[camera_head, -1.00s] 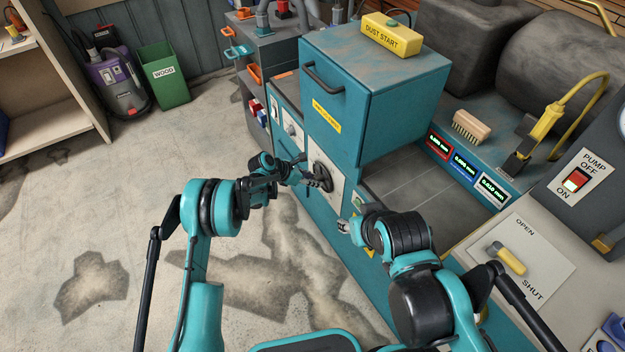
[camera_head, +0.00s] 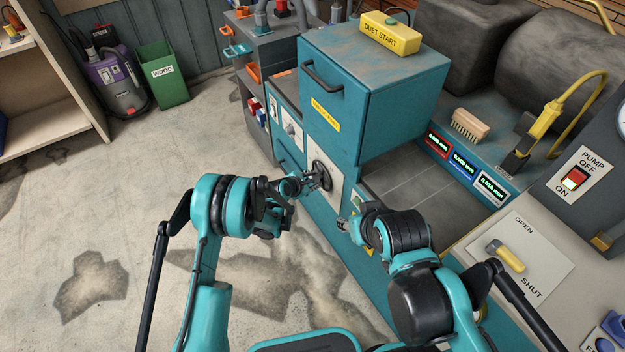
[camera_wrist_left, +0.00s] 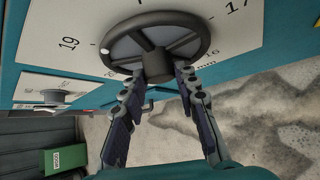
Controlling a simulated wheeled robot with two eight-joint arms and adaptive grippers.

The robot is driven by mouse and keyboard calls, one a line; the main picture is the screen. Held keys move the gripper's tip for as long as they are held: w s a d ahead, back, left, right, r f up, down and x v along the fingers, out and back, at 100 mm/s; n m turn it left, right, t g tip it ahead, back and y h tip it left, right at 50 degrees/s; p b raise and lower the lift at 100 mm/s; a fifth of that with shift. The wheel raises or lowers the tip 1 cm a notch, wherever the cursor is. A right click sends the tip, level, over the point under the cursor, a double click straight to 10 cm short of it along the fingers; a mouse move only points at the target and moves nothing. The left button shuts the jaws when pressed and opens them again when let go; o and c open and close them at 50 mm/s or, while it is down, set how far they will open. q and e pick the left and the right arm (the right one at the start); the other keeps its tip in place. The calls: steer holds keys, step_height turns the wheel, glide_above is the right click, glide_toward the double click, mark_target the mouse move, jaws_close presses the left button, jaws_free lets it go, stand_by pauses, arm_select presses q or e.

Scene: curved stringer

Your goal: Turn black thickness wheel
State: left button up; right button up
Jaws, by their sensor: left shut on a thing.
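The black thickness wheel (camera_head: 321,174) sits on a white dial plate on the front of the teal machine. In the left wrist view the wheel (camera_wrist_left: 155,42) is large, with a grey face, a dark hub and a pale dot on its rim; the plate shows 19, 17 and 16. My left gripper (camera_head: 312,182) is at the wheel, and in the left wrist view its two fingers (camera_wrist_left: 158,76) are closed around the hub. My right gripper (camera_head: 345,224) is in front of the machine below the wheel, apart from it; its finger opening is too small to tell.
The teal machine (camera_head: 375,95) has a handled hood and a yellow dust start box (camera_head: 391,34) on top. Digital readouts (camera_head: 465,165), a brush (camera_head: 470,126) and a pump switch (camera_head: 575,178) are at the right.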

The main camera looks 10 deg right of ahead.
stand_by(0.4)
arm_select(q)
steer(key=o, duration=1.2)
steer(key=shift+c, duration=0.2)
steer(key=v, duration=1.2)
steer(key=shift+s, duration=0.1)
